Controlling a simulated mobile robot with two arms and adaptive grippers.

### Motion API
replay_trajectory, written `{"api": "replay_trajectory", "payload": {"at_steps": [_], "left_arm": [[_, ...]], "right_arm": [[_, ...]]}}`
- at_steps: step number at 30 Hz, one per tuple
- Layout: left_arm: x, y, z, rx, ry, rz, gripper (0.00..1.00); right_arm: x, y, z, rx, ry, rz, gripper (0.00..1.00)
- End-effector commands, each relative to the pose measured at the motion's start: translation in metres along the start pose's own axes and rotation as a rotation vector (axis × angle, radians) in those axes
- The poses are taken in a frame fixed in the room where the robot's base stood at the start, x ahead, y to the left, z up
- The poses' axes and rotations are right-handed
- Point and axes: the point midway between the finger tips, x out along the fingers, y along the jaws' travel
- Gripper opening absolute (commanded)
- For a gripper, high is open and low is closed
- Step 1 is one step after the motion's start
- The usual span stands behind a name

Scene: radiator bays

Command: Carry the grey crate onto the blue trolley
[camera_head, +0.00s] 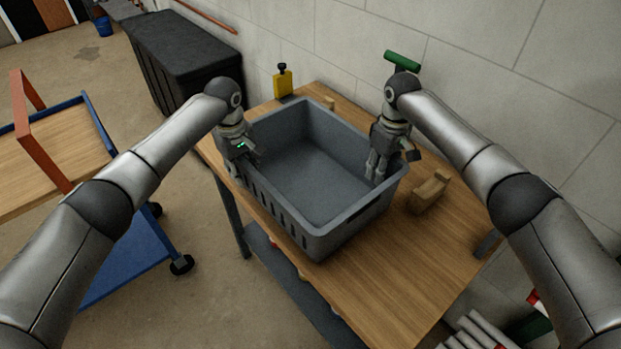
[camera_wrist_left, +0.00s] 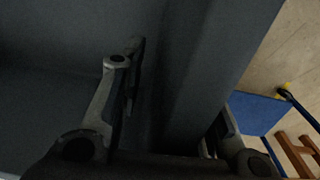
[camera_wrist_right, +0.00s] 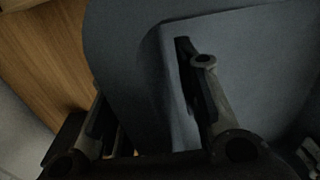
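The grey crate (camera_head: 315,233) stands upright and empty on the wooden bench. My left gripper (camera_head: 238,165) is at its left wall. In the left wrist view one finger is inside the crate and one outside, with the crate wall (camera_wrist_left: 185,85) between them. My right gripper (camera_head: 378,168) is at the opposite wall, also straddling it, as the right wrist view shows with the crate rim (camera_wrist_right: 125,65) between the fingers. Both grippers look open, with some space beside the wall. The blue trolley (camera_head: 130,262) stands at the left, its wooden top (camera_head: 40,160) bare where visible.
The wooden bench (camera_head: 400,270) also holds a yellow item (camera_head: 283,82), a wooden block (camera_head: 430,192) and a green-topped item (camera_head: 402,60) near the wall. A black chest (camera_head: 180,50) stands behind. Open floor lies between bench and trolley. The trolley's orange handle (camera_head: 40,135) rises at its side.

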Motion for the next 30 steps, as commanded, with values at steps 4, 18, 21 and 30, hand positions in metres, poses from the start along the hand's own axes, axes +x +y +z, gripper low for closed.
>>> {"api": "replay_trajectory", "payload": {"at_steps": [4, 18, 21, 30], "left_arm": [[0.0017, 0.0003, 0.0001, 0.001, 0.0, 0.001, 0.3], [0.0013, 0.0001, -0.0002, 0.0, 0.001, 0.001, 0.0], [0.0012, 0.0001, -0.0002, 0.0, 0.001, 0.001, 0.0], [0.001, 0.0, -0.0004, 0.0, 0.001, 0.001, 0.0]], "right_arm": [[0.002, -0.0002, -0.0001, -0.001, 0.0, 0.0, 0.3], [0.0015, -0.0003, 0.0, -0.001, 0.0, 0.0, 0.0], [0.0015, -0.0002, 0.0, -0.001, 0.0, 0.0, 0.0], [0.0012, 0.0, 0.0, 0.0, 0.0, 0.0, 0.0]]}}
